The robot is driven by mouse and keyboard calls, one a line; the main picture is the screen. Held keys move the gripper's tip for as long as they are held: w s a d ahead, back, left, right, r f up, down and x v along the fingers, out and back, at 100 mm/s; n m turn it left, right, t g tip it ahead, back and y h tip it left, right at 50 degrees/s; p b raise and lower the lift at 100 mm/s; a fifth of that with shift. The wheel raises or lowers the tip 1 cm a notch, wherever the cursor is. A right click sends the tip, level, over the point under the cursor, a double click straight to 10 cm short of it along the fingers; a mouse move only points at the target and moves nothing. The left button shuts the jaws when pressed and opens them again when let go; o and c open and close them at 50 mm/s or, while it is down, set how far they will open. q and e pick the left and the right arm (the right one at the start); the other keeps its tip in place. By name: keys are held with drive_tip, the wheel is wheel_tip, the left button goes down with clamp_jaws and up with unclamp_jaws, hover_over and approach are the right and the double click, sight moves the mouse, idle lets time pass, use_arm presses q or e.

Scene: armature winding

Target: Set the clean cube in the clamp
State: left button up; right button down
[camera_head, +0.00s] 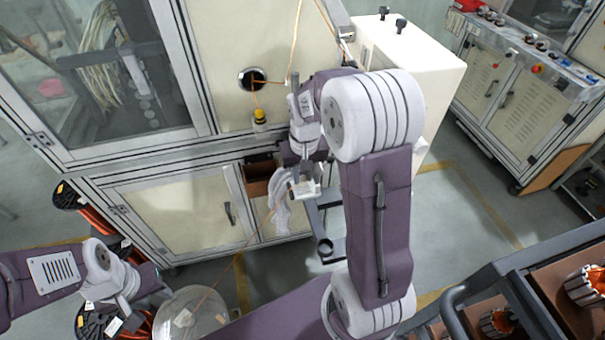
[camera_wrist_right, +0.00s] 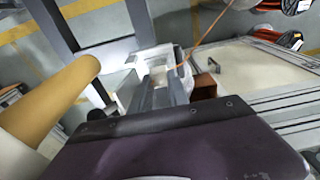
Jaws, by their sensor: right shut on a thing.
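My right gripper (camera_head: 305,178) is lowered in front of the cream machine. It is shut on a small pale block, which I take to be the cube (camera_head: 307,192). In the right wrist view, the gripper's fingers (camera_wrist_right: 168,90) show with pale material between and around them, and the block's outline is hard to make out. A white cloth (camera_head: 281,212) hangs beside the gripper, to its left. A grey stand with arms (camera_head: 328,197) is just right of and below the gripper; I cannot tell whether it is the clamp. My left gripper (camera_head: 155,292) is at the lower left, its fingers unclear.
The cream machine (camera_head: 180,208) stands behind, with a brown open bin (camera_head: 258,177) on its front. An orange strand (camera_head: 294,45) runs down from above. Wire spools (camera_head: 75,195) lie at left. A rack of copper-wound parts (camera_head: 540,290) stands at lower right.

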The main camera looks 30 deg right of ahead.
drive_tip(key=shift+f, duration=0.5)
drive_tip(key=c, duration=1.2)
unclamp_jaws()
drive_tip(key=shift+o, duration=0.2)
drive_tip(key=shift+a, duration=0.1)
drive_tip(key=shift+r, duration=0.15)
drive_tip(key=r, duration=0.5)
drive_tip(key=s+r, duration=0.1)
drive_tip(key=r, duration=0.1)
drive_tip(key=shift+r, duration=0.4)
drive_tip(key=shift+a+r, duration=0.15)
drive_tip(key=shift+r, duration=0.35)
